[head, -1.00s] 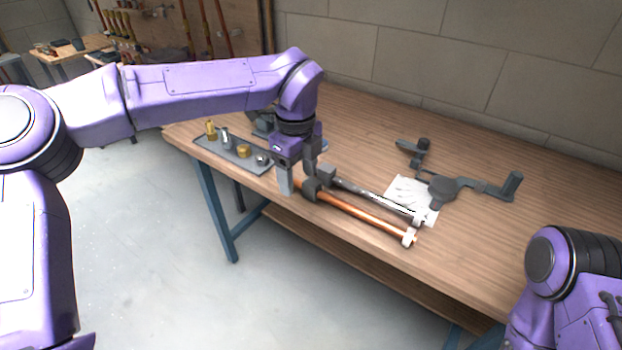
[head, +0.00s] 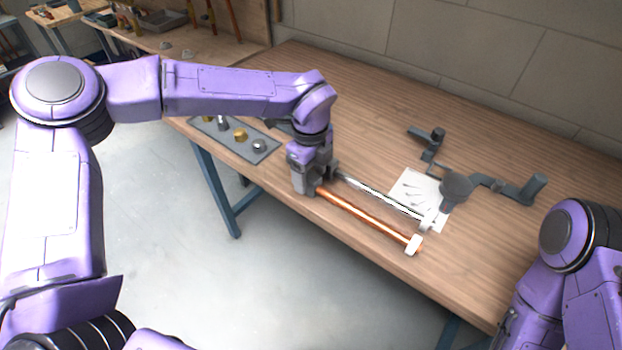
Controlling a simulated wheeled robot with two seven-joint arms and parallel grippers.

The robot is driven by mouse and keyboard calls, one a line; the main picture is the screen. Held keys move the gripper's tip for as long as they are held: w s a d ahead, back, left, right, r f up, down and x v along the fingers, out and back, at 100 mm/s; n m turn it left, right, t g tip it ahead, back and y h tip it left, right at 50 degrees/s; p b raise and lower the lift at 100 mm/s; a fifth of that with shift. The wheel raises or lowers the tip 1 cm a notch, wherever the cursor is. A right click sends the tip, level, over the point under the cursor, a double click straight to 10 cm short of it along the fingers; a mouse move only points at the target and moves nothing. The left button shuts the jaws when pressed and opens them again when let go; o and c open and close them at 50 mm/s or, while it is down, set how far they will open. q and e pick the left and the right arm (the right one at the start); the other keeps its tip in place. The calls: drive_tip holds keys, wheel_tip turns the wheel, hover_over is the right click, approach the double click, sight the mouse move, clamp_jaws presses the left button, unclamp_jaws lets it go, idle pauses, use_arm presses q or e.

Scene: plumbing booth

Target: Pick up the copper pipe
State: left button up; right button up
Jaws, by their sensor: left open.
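The copper pipe (head: 365,216) lies along the front edge of the workbench, its right end at a small white block (head: 412,245). Its left end is hidden by my left gripper (head: 314,184). My left gripper points down at that left end, with its jaws open. I cannot tell whether the fingers touch the pipe. My right arm shows at the lower right, but its gripper is out of view.
A silver pipe (head: 378,195) lies just behind the copper one. A white sheet (head: 407,188) and a dark grey jointed tool (head: 484,181) are to the right. A grey tray (head: 264,147) with fittings is at the left.

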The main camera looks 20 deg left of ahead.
use_arm(q)
drive_tip(key=shift+f, duration=0.85)
drive_tip(key=c, duration=1.2)
drive_tip(key=shift+r, duration=0.15)
